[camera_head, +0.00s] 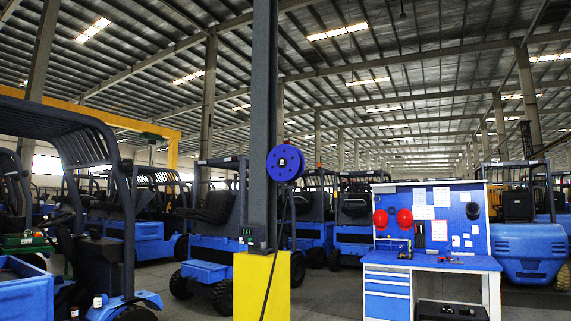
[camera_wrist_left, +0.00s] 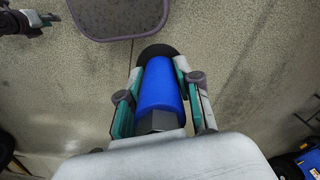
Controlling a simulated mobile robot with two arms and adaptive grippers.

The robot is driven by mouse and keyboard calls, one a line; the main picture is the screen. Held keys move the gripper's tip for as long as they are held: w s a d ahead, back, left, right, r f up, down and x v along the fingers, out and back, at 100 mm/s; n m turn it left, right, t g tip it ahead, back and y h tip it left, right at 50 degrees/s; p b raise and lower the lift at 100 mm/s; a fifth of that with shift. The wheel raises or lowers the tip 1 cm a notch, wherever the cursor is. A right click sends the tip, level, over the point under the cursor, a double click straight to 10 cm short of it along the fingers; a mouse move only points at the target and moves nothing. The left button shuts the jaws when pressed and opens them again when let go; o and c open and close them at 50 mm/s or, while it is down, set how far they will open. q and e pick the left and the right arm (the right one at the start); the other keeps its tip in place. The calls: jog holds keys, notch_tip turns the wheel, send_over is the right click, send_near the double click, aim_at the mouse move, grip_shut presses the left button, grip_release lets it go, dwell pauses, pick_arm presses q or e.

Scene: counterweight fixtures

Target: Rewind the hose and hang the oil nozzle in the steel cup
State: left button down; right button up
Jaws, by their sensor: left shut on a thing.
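The blue hose reel (camera_head: 285,163) is mounted on the dark steel column, and a black hose (camera_head: 273,270) hangs from it past the yellow column base to the lower picture edge. In the left wrist view my left gripper (camera_wrist_left: 160,85) is shut on a blue cylinder with a grey hex collar, which looks like the grip of the oil nozzle (camera_wrist_left: 160,90). A dark round part shows at its far end; the spout is not clear. What looks like my right gripper (camera_wrist_left: 35,20) is at the top left corner, its jaws unclear. I cannot pick out the steel cup.
The column (camera_head: 262,110) stands on a yellow block (camera_head: 262,285). A blue workbench (camera_head: 432,262) with a pegboard and red helmets stands to the right. Blue forklifts (camera_head: 122,235) fill the left and back. Bare concrete floor (camera_wrist_left: 240,60) lies below the left gripper.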

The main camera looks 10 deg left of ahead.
pick_arm(q)
jog(key=shift+s+d, duration=0.25)
jog(key=shift+s, duration=0.3)
jog(key=shift+s+d, duration=0.2)
jog(key=shift+s, duration=0.3)
jog(key=shift+s+a, duration=0.15)
jog(key=shift+s, duration=0.6)
